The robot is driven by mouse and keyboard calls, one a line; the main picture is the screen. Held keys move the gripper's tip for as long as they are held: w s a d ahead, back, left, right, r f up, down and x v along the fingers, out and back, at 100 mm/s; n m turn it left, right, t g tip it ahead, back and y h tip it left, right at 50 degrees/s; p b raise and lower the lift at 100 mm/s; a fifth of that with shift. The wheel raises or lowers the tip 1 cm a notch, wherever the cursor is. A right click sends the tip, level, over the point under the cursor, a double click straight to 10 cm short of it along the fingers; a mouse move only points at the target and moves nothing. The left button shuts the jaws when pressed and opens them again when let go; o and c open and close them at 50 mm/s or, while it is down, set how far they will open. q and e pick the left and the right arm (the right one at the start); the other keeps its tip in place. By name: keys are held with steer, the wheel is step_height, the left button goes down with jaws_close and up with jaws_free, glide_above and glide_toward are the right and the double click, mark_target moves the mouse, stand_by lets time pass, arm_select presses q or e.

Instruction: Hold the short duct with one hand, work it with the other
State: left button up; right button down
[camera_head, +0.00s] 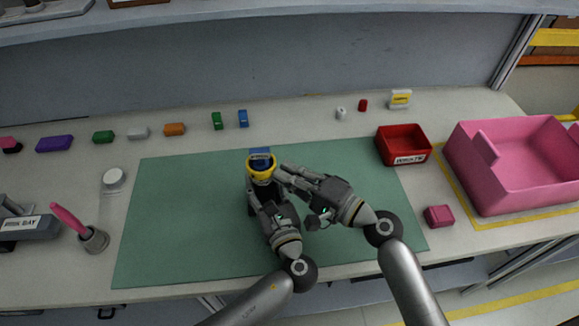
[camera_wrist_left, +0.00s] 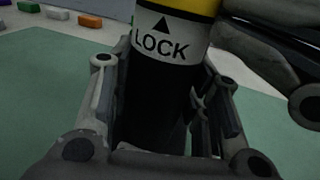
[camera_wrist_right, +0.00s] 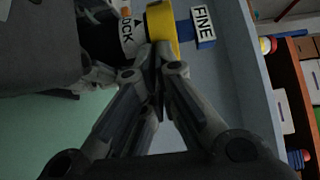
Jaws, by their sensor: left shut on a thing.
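The short duct (camera_head: 262,171) stands over the green mat, with a yellow ring at its upper end. In the left wrist view its black body (camera_wrist_left: 155,110) carries a white LOCK label with an arrow. My left gripper (camera_head: 258,190) is shut around the black body. My right gripper (camera_head: 284,172) is at the right side of the yellow ring. In the right wrist view its fingertips (camera_wrist_right: 160,48) meet at the yellow ring (camera_wrist_right: 160,25), touching or nearly so. A blue piece labelled FINE (camera_wrist_right: 205,28) shows beyond the ring; whether it is joined to the duct is unclear.
The green mat (camera_head: 180,220) is otherwise clear. A red tray (camera_head: 404,158) and a pink bin (camera_head: 480,168) stand to the right, with a pink block (camera_head: 438,216) nearby. Several small coloured blocks line the back. A cup with a pink-handled tool (camera_head: 94,238) is at the left.

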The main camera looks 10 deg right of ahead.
steer(key=shift+s+a+m+t+h, duration=0.3)
steer(key=shift+s+h, duration=0.1)
steer(key=shift+s, duration=0.2)
steer(key=shift+w, duration=0.1)
stand_by(1.1)
steer(key=s+d, duration=0.4)
steer(key=d, duration=0.7)
steer(key=shift+s, duration=0.1)
